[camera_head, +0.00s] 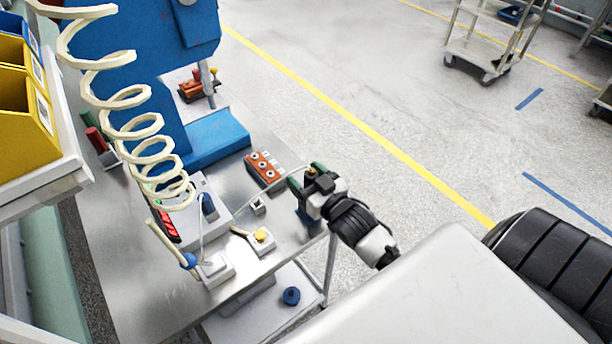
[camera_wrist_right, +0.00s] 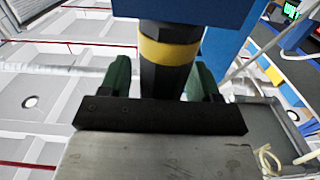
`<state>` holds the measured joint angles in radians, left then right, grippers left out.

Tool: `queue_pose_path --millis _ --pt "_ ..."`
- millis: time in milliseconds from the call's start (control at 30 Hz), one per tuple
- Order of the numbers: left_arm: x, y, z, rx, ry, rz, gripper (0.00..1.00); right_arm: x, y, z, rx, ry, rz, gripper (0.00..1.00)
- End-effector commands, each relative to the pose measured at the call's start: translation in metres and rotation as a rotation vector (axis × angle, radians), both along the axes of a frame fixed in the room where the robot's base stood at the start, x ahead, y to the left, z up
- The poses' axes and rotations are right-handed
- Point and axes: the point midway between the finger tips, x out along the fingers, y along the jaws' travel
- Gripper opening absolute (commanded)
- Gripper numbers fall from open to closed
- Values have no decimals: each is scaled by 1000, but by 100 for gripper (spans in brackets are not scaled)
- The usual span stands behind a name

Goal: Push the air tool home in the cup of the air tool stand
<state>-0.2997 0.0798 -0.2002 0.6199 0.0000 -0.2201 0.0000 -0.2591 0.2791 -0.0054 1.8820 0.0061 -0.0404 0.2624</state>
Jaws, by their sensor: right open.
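My right gripper (camera_head: 306,177) is above the right edge of the bench, its green fingers pointing away from my arm. In the right wrist view the open gripper (camera_wrist_right: 162,82) has one finger on each side of a dark cylinder with a yellow band, which looks like the air tool (camera_wrist_right: 168,50). A blue block (camera_wrist_right: 215,12), probably part of the air tool stand, adjoins the tool's banded end. Some blue (camera_head: 305,214) also shows below the gripper in the head view. The cup's inside is hidden, so I cannot tell how deep the tool sits. My left gripper is not in view.
A coiled cream hose (camera_head: 118,120) hangs over the left of the metal bench (camera_head: 130,290). A blue press (camera_head: 150,55) stands behind. An orange button box (camera_head: 264,168) and a yellow-button box (camera_head: 261,240) lie left of the gripper. Yellow bins (camera_head: 25,105) are far left.

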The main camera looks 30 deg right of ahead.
Motion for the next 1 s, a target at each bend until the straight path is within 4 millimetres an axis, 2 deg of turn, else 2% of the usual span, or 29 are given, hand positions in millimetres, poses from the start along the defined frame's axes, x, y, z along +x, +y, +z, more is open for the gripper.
queue_pose_path --millis 167,267,700,833,1000 --pt "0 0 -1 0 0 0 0 -2 0 -2 0 4 0 63" --pt "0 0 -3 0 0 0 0 -10 -1 -3 0 4 0 63" --pt "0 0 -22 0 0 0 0 -90 -7 -3 0 4 0 63" --pt "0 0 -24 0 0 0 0 -103 -8 -2 0 2 0 63" --pt "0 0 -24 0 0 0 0 -108 -8 0 0 0 0 63"
